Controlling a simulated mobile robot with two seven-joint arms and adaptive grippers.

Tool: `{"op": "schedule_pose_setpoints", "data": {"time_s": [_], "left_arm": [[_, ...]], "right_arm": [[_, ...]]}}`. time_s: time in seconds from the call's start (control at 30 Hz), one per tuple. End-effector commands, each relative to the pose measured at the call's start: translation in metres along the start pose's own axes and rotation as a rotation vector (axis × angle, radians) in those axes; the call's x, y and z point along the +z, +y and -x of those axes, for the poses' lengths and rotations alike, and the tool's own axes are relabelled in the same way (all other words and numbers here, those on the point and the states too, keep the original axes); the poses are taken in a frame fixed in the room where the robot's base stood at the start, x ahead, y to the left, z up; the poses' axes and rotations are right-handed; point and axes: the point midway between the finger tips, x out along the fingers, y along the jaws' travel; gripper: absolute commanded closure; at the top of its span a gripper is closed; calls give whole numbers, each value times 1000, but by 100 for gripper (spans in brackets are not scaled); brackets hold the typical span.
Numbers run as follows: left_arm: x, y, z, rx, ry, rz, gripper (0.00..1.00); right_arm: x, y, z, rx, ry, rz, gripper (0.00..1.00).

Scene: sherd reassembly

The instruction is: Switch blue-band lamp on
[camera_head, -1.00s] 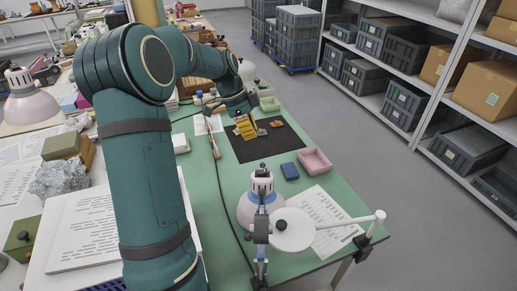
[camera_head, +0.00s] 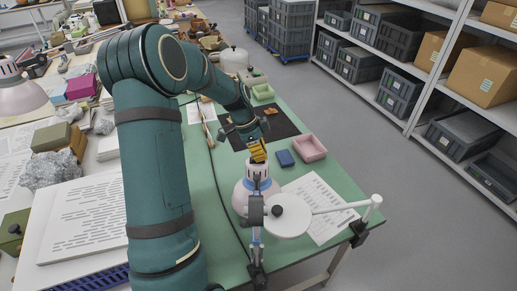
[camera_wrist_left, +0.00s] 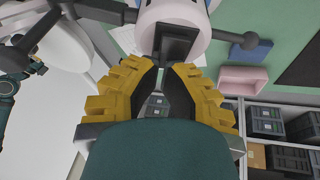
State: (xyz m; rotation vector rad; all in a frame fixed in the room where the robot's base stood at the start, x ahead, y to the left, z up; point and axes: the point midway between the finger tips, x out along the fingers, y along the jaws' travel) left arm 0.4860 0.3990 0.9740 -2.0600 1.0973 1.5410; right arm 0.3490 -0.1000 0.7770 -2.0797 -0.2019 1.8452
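The blue-band lamp (camera_head: 243,196) stands at the near part of the green table, with a pale pink shade, a blue band and a white, slotted cap. In the left wrist view the lamp (camera_wrist_left: 203,18) is just beyond the fingertips, with a dark square part (camera_wrist_left: 178,45) facing them. My left gripper (camera_head: 258,157), with yellow fingers, is at the top of the lamp in the head view. Its fingers (camera_wrist_left: 162,66) are close together with a narrow gap and nothing held. I cannot tell whether they touch the lamp, or whether it is lit. My right gripper is not in view.
A white round disc (camera_head: 287,221) on a clamped white arm (camera_head: 345,206) stands close right of the lamp. A pink tray (camera_head: 310,149), a blue block (camera_head: 285,158) and a dark mat (camera_head: 284,125) lie behind. Printed paper (camera_head: 318,200) lies to the right.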

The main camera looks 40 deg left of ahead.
Motion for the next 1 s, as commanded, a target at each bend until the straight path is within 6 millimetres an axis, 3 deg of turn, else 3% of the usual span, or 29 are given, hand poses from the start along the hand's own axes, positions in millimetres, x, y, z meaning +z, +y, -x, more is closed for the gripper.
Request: {"op": "schedule_pose_setpoints", "data": {"time_s": [0.43, 1.0], "left_arm": [[-5, 2, -7, 6, -92, -6, 100], [7, 0, -1, 2, -89, 3, 100]], "right_arm": [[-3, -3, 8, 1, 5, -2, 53], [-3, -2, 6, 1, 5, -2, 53]]}}
